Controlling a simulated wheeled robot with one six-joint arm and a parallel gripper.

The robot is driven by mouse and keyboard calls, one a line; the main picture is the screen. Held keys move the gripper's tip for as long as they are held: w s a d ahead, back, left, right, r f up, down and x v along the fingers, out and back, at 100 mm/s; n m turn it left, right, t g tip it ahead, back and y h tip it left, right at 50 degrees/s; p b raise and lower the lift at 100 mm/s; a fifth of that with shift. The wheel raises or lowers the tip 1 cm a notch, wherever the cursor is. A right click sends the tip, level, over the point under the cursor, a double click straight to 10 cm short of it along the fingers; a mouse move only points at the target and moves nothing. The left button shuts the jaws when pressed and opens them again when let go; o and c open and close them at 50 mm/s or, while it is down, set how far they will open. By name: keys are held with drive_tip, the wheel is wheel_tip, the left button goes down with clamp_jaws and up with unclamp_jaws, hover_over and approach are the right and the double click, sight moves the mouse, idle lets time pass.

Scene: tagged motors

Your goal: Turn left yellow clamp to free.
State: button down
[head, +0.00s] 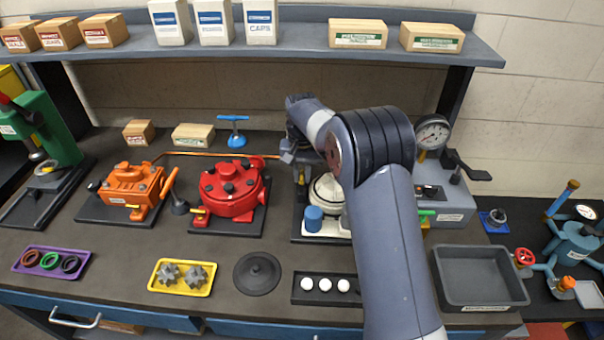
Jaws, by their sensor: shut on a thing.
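My gripper (298,163) points down at the left edge of the white round unit (326,190), which stands on a dark base plate behind my arm. It is shut on a small part there, where a bit of yellow (301,178) shows just under the fingers. This looks like the left yellow clamp, but it is mostly covered, and its turn angle cannot be told. My forearm hides the right side of the unit, so no second clamp shows there. A blue cap (314,216) stands at the unit's front.
A red motor (231,188) and an orange motor (132,188) stand to the left. A grey box with a gauge (432,133) stands to the right. A black tray with white balls (298,290), a black disc (257,272) and an empty grey bin (480,278) lie in front.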

sight(302, 175)
drive_tip(key=c, duration=1.4)
unclamp_jaws()
drive_tip(key=shift+o, duration=0.2)
wheel_tip(302, 175, up, 11)
drive_tip(key=b, duration=0.1)
drive_tip(key=shift+f, duration=0.2)
wheel_tip(302, 175, down, 11)
drive_tip(key=shift+r+p, duration=0.15)
drive_tip(key=shift+p, duration=0.4)
